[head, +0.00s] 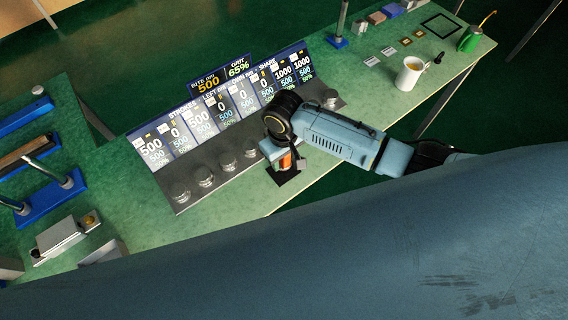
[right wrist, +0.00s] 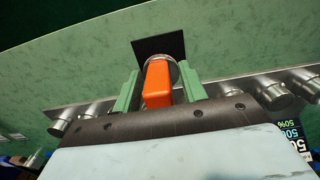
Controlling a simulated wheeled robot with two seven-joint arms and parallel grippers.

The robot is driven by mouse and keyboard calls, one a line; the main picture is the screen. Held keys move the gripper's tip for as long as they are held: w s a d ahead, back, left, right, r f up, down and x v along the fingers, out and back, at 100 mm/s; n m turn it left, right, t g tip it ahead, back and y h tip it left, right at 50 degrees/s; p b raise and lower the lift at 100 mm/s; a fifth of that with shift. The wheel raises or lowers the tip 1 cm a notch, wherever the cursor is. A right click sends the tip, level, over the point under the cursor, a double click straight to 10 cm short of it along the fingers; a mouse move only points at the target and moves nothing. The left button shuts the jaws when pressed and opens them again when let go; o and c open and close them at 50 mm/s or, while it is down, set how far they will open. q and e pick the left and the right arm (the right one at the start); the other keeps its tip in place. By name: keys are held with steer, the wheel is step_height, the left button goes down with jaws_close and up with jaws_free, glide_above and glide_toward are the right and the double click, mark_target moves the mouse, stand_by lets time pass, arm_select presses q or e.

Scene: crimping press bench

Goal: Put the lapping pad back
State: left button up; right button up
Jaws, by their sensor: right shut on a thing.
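My right gripper (head: 284,167) is low over the front part of the green bench, in front of the display panel. It is shut on an orange block (right wrist: 158,84), likely the lapping pad or its grip; the orange also shows in the head view (head: 286,161). In the right wrist view the block sits between the two green fingers (right wrist: 160,78), with a round silvery edge behind it. A black square patch (right wrist: 150,46) lies on the bench under and beyond it. Whether the held thing touches the patch is hard to tell. My left gripper is not in view.
A sloped console with metal knobs (head: 205,176) and number displays (head: 200,122) stands close behind the gripper. A white mug (head: 409,74) and a green can (head: 470,40) stand at the right. Blue racks (head: 50,200) are at the left. Bench beside the black patch is clear.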

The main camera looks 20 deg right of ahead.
mark_target(284, 164)
step_height(284, 164, down, 3)
steer(key=shift+f+b, duration=0.15)
steer(key=shift+b, duration=0.2)
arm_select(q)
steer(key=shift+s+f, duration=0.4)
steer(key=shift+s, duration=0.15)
arm_select(e)
steer(key=shift+f, duration=0.3)
steer(key=o, duration=1)
steer(key=shift+f, duration=0.15)
step_height(284, 164, up, 12)
steer(key=shift+r+p, duration=0.2)
steer(key=shift+p, duration=0.9)
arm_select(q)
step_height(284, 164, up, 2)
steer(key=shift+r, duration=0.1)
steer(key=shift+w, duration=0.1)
arm_select(e)
steer(key=shift+a, duration=0.1)
